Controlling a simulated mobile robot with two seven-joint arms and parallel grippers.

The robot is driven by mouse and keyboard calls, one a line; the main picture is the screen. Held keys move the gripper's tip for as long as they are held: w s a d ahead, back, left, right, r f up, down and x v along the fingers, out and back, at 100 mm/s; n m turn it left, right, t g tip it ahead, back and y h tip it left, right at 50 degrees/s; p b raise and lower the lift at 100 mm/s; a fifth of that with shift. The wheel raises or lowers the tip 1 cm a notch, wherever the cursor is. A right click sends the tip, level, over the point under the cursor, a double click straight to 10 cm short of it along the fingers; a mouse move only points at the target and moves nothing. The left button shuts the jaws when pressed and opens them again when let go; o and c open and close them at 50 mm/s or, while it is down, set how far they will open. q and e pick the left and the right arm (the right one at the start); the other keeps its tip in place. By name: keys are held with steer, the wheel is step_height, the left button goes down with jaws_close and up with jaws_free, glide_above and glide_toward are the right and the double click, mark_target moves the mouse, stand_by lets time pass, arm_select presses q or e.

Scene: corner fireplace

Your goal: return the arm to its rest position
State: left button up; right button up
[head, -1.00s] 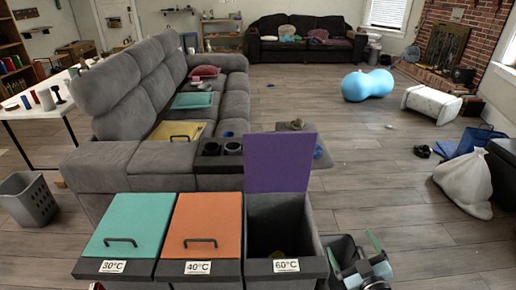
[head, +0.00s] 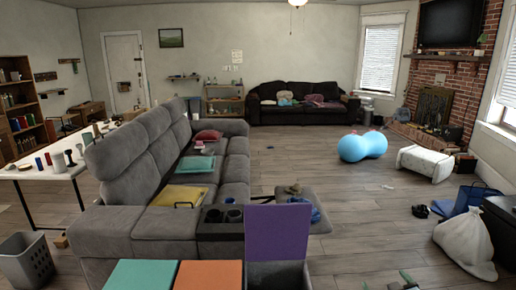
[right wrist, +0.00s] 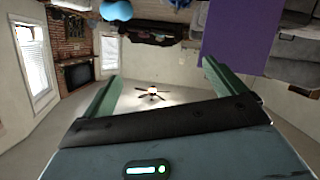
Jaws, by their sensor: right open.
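My right gripper (head: 385,281) is at the bottom edge of the head view, right of the laundry bin with the raised purple lid (head: 277,232). Only the tips of its green fingers show there. In the right wrist view the right gripper (right wrist: 162,70) has its two green fingers spread wide with nothing between them. That view is upside down, with the ceiling fan (right wrist: 152,93) in the gap and the purple lid (right wrist: 238,32) beyond one finger. My left gripper is not in view.
Bins with a teal lid (head: 142,274) and an orange lid (head: 208,274) stand left of the open bin. A grey sofa (head: 150,225) lies behind them. A white bag (head: 465,245) sits at the right. The wooden floor (head: 370,225) between is mostly clear.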

steer(key=s+a+f+g+y, duration=0.1)
steer(key=s+a+f, duration=0.2)
steer(key=s+f, duration=0.3)
steer(key=s+a+f+g, duration=0.1)
steer(key=s+a+f, duration=0.25)
steer(key=s, duration=0.45)
steer(key=s+a+f+g+y, duration=0.1)
steer(key=s+a+f, duration=0.2)
steer(key=s+f, duration=0.3)
steer(key=s+a+g, duration=0.1)
steer(key=s+a, duration=0.2)
steer(key=s, duration=0.8)
steer(key=s+a+m+g+y, duration=0.1)
steer(key=s+a, duration=0.3)
steer(key=s, duration=0.7)
steer(key=shift+s+f+g, duration=0.15)
steer(key=shift+f+g, duration=0.2)
steer(key=shift+g, duration=0.05)
